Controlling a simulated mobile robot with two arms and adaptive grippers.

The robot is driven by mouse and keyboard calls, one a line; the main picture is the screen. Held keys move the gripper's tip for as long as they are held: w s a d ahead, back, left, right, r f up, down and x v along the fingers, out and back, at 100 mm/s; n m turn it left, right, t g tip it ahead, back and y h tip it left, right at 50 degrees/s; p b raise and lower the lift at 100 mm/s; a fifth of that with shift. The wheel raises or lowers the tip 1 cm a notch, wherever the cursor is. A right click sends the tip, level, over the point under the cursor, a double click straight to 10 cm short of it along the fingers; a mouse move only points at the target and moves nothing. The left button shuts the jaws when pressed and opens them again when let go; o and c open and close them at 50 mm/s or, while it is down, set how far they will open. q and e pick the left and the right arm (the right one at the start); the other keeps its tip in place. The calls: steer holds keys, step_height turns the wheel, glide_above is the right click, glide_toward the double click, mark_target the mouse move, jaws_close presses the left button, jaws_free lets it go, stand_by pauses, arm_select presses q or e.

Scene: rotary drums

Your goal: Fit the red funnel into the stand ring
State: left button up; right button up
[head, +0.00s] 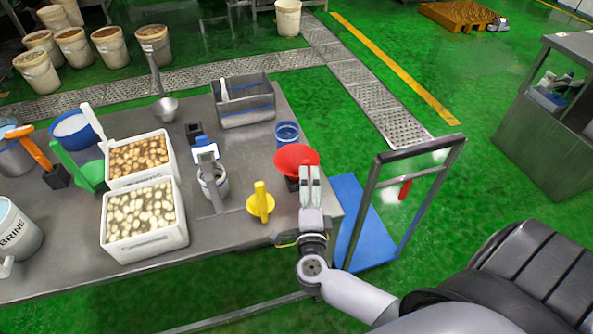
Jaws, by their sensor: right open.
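The red funnel (294,156) sits wide mouth up near the right end of the steel table, with a dark block partly visible under it. My right gripper (309,173) is open at the funnel's near right edge, its fingers pointing away from me and overlapping the rim in the picture. I cannot tell whether they touch it. A blue-and-white stand (205,152) is left of the funnel, above a metal vessel (221,185) on a flat base. Its ring is not clear to me. My left gripper is not in view.
A blue cup (287,133) and a grey divided bin (246,112) stand behind. Two white crates (152,245) of produce are left. A blue cart (349,205) stands beside the table's right end.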

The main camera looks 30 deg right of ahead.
steer(key=p+x, duration=0.1)
steer(key=x, duration=0.3)
steer(key=shift+w+d+f, duration=0.1)
steer(key=shift+w+d, duration=0.05)
steer(key=shift+w, duration=0.15)
steer(key=shift+s, duration=0.1)
steer(key=shift+c, duration=0.8)
steer(key=c, duration=1.5)
